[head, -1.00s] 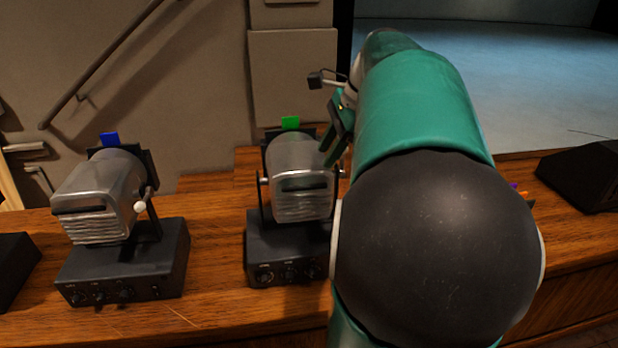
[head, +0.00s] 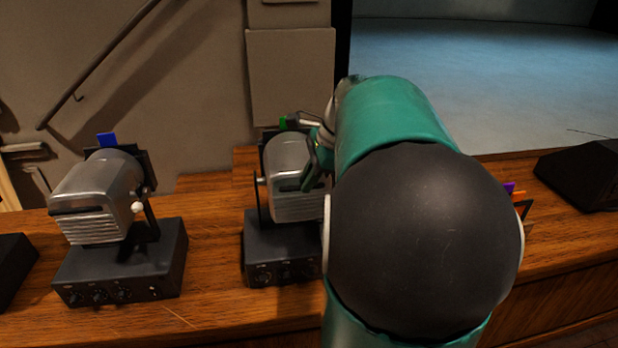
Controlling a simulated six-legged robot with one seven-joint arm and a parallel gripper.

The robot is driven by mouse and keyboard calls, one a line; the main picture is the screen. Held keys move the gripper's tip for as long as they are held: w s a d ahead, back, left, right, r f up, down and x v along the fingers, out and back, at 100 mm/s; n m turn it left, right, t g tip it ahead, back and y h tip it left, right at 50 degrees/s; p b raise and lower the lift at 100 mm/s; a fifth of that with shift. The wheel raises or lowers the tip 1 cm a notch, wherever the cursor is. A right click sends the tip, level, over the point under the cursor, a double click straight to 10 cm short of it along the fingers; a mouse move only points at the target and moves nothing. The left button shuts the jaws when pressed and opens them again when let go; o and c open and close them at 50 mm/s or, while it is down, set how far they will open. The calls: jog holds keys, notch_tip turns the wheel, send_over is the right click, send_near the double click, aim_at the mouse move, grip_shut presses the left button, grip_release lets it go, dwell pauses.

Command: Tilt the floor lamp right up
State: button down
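Silver spotlight lamps with slatted rear ends stand on black control boxes on a wooden desk. The left lamp (head: 98,200) has a blue tab on top. The middle lamp (head: 291,200) has a green tab, now mostly hidden behind my wrist parts. Purple and orange tabs (head: 514,190) show at the right edge of my arm; whatever bears them is hidden. No label tells me which is the floor lamp. My gripper (head: 312,172) is at the upper right side of the middle lamp, overlapping it in the picture. I cannot tell if it touches, nor how far its fingers are apart.
The left box (head: 120,278) and the middle box (head: 282,260) carry knobs on their fronts. A dark wedge-shaped object (head: 585,175) sits at the far right, and a black box (head: 12,265) at the left edge. Bare wood (head: 215,240) lies between the two lamps.

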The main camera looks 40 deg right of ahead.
jog(key=shift+f, duration=0.1)
dwell(0.3)
notch_tip(320, 180, down, 12)
jog(key=s+a+t+h, duration=0.1)
jog(key=s+t, duration=0.1)
jog(key=shift+s+a+n+h, duration=0.2)
jog(key=shift+n+h, duration=0.1)
dwell(1.0)
jog(key=shift+f, duration=0.15)
jog(key=c, duration=1.5)
grip_release()
jog(key=shift+o, duration=0.2)
jog(key=shift+w, duration=0.1)
jog(key=shift+w+r, duration=0.1)
jog(key=shift+r, duration=0.1)
jog(key=v, duration=1.4)
jog(key=shift+f, duration=0.15)
